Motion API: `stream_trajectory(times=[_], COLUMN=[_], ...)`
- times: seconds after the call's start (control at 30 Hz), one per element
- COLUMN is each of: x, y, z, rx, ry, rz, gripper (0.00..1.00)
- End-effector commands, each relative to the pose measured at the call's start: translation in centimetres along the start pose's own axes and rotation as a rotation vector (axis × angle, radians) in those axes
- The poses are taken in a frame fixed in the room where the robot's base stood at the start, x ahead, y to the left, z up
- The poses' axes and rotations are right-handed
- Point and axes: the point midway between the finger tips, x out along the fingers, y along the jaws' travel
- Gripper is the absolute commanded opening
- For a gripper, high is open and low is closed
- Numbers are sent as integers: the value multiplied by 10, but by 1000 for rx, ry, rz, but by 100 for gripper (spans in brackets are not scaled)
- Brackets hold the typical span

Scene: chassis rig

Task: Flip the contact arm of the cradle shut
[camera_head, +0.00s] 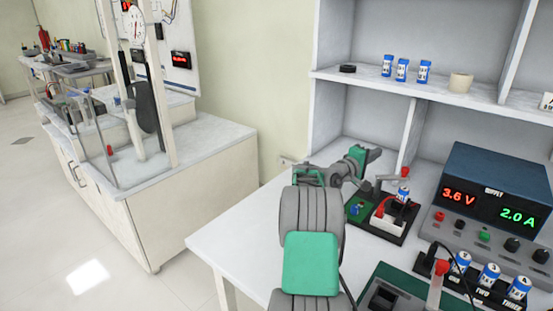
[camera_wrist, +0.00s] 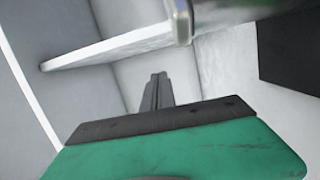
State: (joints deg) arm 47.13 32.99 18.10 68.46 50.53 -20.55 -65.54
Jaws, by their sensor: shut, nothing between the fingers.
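The cradle (camera_head: 378,222) is a dark board on the bench with a white block and red connectors. A blue-and-white cell (camera_head: 402,195) stands at its back. A grey contact arm with a red tip (camera_head: 405,171) sticks up behind the cell, apparently raised; its exact angle is too small to tell. My gripper (camera_head: 376,154) is shut and empty, above and to the left of that tip. The gap between them is hard to judge. The shut fingers also show in the wrist view (camera_wrist: 157,92), pointing at the pale shelf unit. The cradle cannot be made out there.
A power supply (camera_head: 497,205) reading 3.6 V and 2.0 A stands right of the cradle. In front are several cells in a labelled holder (camera_head: 478,291) and a red-handled lever (camera_head: 440,268). The shelf (camera_head: 440,93) rises behind. The bench's left part (camera_head: 245,235) is clear.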

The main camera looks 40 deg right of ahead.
Motion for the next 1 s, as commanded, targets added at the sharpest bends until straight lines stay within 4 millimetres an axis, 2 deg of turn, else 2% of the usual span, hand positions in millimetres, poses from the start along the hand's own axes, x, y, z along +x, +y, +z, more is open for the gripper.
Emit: stream_trajectory(times=[0.03, 0.57, 0.6, 1.0], x=[2, -100, -105, -167], y=[1, 2, 12, 31], z=[-8, -4, -9, -52], rx=[1, 0, 28, 230], ry=[1, -2, 9, 114], rz=[1, 1, -18, -257], gripper=[0, 0, 0, 0])
